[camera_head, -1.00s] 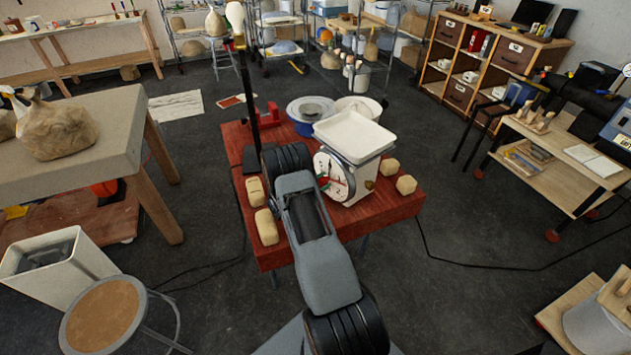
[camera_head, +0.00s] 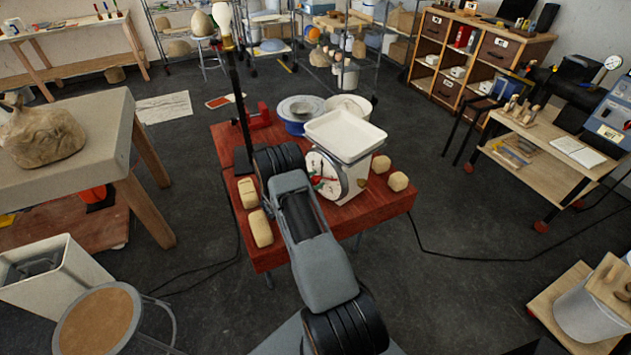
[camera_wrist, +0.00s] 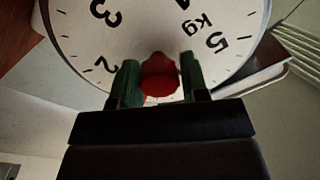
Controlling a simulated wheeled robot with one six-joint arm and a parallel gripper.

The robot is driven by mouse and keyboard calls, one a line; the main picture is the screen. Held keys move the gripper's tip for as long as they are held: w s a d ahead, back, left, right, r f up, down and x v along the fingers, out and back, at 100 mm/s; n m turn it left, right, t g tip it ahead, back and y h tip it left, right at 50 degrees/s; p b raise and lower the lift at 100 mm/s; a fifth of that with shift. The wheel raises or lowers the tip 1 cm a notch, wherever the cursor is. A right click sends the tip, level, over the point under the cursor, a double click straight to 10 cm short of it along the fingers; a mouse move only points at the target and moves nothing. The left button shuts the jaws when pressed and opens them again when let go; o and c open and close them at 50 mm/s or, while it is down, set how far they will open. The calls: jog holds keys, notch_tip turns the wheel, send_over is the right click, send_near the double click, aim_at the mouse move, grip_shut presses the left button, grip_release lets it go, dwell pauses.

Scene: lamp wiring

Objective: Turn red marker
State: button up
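The red marker (camera_wrist: 160,80) sits at the lower edge of the white dial (camera_wrist: 150,30) in the wrist view. The dial (camera_head: 325,175) is on the front of a kitchen scale (camera_head: 352,180) with a white tray on top, standing on the red table. In the head view a small red patch shows at the dial's left, partly behind my wrist. My gripper (camera_wrist: 161,85) has one green finger on each side of the marker, and the marker fills the gap between them. The fingertips' exact contact is dark and hard to make out.
Several tan blocks (camera_head: 260,229) lie on the red table (camera_head: 385,205) around the scale. A blue bowl (camera_head: 298,112) and a red clamp-like item (camera_head: 259,115) stand behind it. An upright black post (camera_head: 240,115) with a bulb rises left of my wrist. Floor around the table is mostly clear.

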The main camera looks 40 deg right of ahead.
aim_at(313, 182)
jog(key=o, duration=0.3)
jog(key=shift+o, duration=0.2)
jog(key=a+b, duration=0.2)
jog(key=a, duration=0.4)
jog(key=shift+a+f, duration=0.15)
jog(key=shift+f, duration=0.05)
jog(key=shift+a+r, duration=0.1)
jog(key=shift+a, duration=0.55)
